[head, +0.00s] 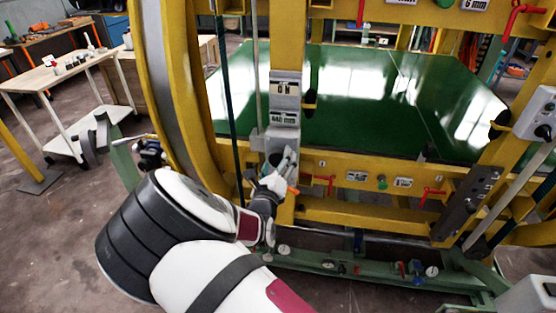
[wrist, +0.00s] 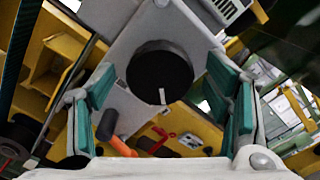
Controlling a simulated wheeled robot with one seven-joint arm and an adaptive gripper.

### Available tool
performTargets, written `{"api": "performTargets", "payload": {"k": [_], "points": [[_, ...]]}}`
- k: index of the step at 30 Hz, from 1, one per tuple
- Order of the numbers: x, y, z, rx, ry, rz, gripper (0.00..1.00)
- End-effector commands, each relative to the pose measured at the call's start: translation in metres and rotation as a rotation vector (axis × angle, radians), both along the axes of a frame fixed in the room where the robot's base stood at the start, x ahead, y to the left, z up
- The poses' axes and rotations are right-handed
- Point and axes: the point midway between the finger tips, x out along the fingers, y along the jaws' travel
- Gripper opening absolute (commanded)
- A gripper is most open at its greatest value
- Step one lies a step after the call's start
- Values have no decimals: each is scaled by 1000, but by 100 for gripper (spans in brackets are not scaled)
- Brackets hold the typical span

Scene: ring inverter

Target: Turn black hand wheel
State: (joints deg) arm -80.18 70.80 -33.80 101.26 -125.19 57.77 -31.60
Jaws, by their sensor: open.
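The black hand wheel (wrist: 160,70) is a round dark disc with a small white mark on its lower rim. It sits on a grey plate in the middle of the wrist view. My gripper (wrist: 162,98) is open, with teal pads to the left and right of the wheel. Gaps show between the pads and the wheel, and I cannot tell how far it is in depth. In the head view my gripper (head: 283,165) is at the grey housing on the yellow post, and it largely hides the wheel there.
An orange handle (wrist: 107,125) sits just below left of the wheel; it also shows in the head view (head: 293,190). Red levers (head: 325,183) are on the yellow beam to the right. The large yellow ring (head: 165,90) stands close left of my arm.

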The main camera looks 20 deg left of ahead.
Motion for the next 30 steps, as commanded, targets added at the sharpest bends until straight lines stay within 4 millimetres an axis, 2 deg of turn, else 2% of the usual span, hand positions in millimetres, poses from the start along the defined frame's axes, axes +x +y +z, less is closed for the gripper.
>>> {"api": "performTargets", "payload": {"k": [5, 13, 14, 20, 30], "points": [[11, 3, 0, 0, 1, 1, 71], [12, 3, 0, 0, 1, 1, 71], [12, 3, 0, 0, 1, 1, 69], [12, 3, 0, 0, 1, 1, 24], [12, 3, 0, 32, 9, 0, 23]]}}
